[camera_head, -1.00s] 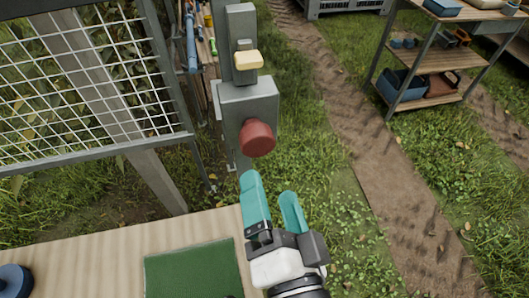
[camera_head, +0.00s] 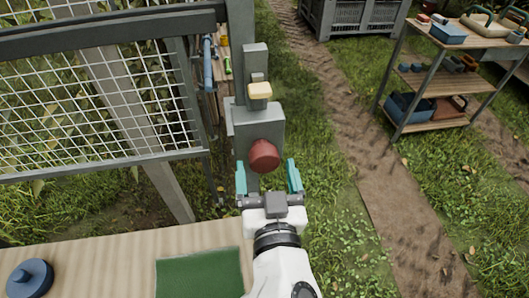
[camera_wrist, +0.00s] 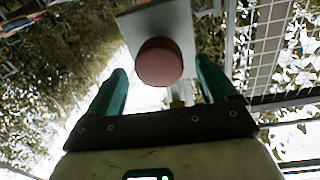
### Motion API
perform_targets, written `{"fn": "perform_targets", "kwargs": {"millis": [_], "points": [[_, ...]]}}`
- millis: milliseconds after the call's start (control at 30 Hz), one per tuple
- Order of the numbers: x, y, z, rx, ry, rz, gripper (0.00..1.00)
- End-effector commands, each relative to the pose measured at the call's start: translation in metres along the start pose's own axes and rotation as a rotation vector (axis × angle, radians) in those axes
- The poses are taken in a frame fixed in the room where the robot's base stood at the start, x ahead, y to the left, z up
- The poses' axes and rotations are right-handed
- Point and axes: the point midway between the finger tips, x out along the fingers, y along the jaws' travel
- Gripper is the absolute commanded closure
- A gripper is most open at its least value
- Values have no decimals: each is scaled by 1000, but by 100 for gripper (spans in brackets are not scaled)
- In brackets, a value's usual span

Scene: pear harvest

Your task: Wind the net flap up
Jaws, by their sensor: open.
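The net flap (camera_head: 90,110) is a wire mesh panel in a grey frame at the left of the head view. Right of it, a grey box (camera_head: 270,118) on a post carries a round red knob (camera_head: 264,155). A cream handle (camera_head: 260,90) sits above the box. My gripper (camera_head: 267,178) is open and empty, with its teal fingers spread just below the knob, one to each side. In the wrist view the red knob (camera_wrist: 159,62) appears between the fingertips. I cannot tell whether any finger touches it. The box's far side is hidden.
A wooden bench top with a green mat (camera_head: 200,274) and a dark blue round thing (camera_head: 30,278) lies at the lower left. A shelf rack (camera_head: 440,92) stands at the right and a grey crate (camera_head: 352,17) at the back. Grass and a dirt path are clear on the right.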

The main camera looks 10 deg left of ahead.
Motion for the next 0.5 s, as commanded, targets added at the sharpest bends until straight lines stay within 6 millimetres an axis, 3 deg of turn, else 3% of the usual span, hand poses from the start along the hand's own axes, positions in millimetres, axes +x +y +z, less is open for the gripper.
{"fn": "perform_targets", "kwargs": {"millis": [200, 500], "points": [[26, 0, -1, 1, 0, 0, 15], [32, 0, 0, 2, 0, 0, 15]]}}
